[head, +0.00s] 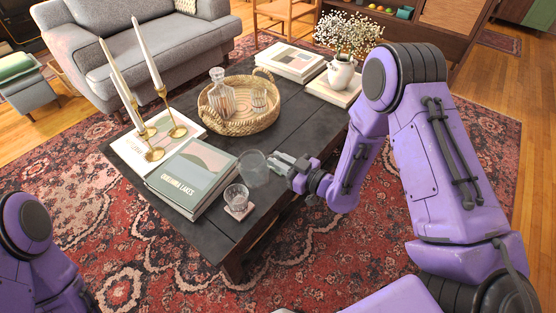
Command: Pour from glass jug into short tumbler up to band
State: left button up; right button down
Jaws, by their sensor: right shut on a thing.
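The clear glass jug (253,169) is at the table's near side, left of my right gripper (281,164). My right gripper is shut on the jug, coming from the right. The jug is just behind and to the right of the short tumbler (236,196). The jug's exact tilt and its contents are hard to tell. The short tumbler stands upright on a pale coaster (240,211) near the table's front edge. Its band and any liquid level are too small to make out. My left arm shows at lower left, but its gripper is out of view.
The dark coffee table (225,226) bears books (190,178) left of the tumbler and brass candlesticks (176,125) behind them. A wicker tray (240,127) holds a decanter (221,98) and a glass (259,100). A flower vase (341,74) stands on books at the back right.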

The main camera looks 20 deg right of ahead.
pick_arm(q)
jog(key=shift+s+a+r+p, duration=0.15)
jog(key=shift+s+r+p, duration=0.1)
jog(key=shift+r+p, duration=0.6)
jog(key=shift+s+a+r+p, duration=0.15)
jog(key=shift+s+r+p, duration=0.05)
jog(key=shift+r+p, duration=0.55)
pick_arm(e)
jog(key=shift+d+r+n+g+h, duration=0.15)
jog(key=shift+r+n+g+h, duration=0.2)
jog(key=shift+r+n, duration=0.45)
